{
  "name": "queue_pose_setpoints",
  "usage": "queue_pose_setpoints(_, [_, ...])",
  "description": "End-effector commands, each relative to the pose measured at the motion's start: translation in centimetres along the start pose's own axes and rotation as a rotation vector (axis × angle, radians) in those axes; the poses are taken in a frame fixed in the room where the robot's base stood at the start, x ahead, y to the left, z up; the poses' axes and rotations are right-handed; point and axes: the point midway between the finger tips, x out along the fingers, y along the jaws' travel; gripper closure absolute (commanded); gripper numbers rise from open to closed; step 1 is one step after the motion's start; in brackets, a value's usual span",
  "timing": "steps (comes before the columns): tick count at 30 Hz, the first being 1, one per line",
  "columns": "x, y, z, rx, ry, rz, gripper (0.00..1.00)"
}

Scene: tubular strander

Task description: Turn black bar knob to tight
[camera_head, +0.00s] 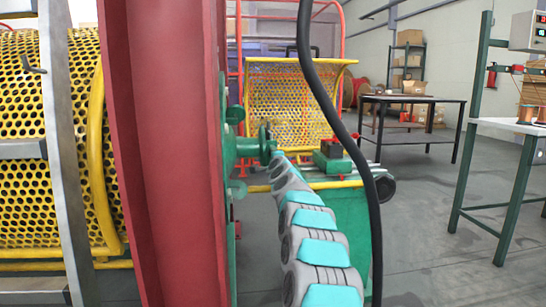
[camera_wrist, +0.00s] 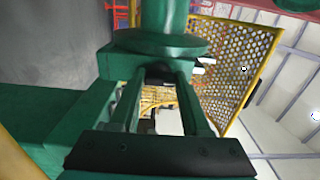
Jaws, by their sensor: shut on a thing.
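My arm's grey and cyan links run away from me in the head view, and my gripper (camera_head: 277,158) is at their far end, small and partly hidden. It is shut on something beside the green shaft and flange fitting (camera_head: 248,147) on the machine. The black bar knob cannot be made out clearly in the head view; a dark round part (camera_head: 264,140) shows just above the gripper. The jaw contact is not clear.
A tall red frame post (camera_head: 165,150) stands left of my arm, near a yellow perforated guard (camera_head: 25,130). Another yellow guard (camera_head: 290,100) stands behind. A black cable (camera_head: 345,135) hangs in front. A dark table (camera_head: 410,100) stands at right; the floor (camera_head: 420,230) between is clear.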

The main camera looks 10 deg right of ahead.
Motion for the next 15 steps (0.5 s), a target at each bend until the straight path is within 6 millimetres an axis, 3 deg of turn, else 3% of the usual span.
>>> queue_pose_setpoints(9, [0.02,0.14,0.11,-0.003,-0.002,0.002,1.0])
queue_pose_setpoints(10, [0.02,0.14,0.11,-0.003,-0.002,0.002,0.51])
queue_pose_setpoints(15, [0.02,0.1,0.07,-0.002,-0.001,0.001,0.32])
